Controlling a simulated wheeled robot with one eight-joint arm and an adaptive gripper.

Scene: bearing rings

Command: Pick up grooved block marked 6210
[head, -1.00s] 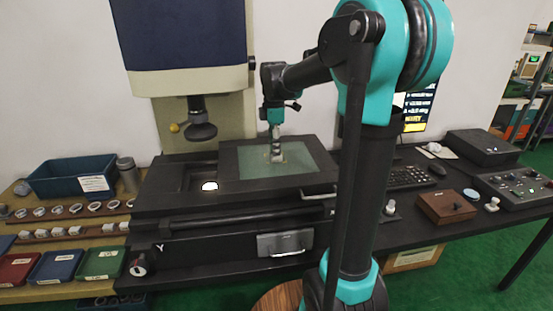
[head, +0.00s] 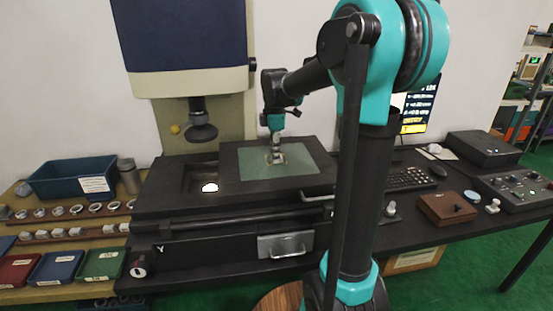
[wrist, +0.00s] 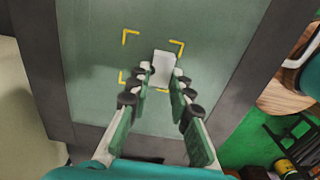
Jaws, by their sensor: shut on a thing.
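A small white block (wrist: 162,68) lies between the fingertips of my gripper (wrist: 158,80) in the wrist view. The gripper is shut on it, with one finger on each side. No marking or groove can be read on the block. The block is over the greenish glass plate (wrist: 95,60), inside a square of yellow corner marks (wrist: 131,37). In the head view my gripper (head: 276,156) points down at the middle of the glass plate (head: 300,172), and the block is too small to make out there. I cannot tell whether the block touches the glass.
The dark machine stage (head: 215,205) frames the glass, with a lens column (head: 201,128) to its left. At the far left stand a blue bin (head: 72,176), rows of rings and blocks (head: 75,233), and coloured trays (head: 55,266). A keyboard (head: 408,177) and wooden box (head: 446,208) are at right.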

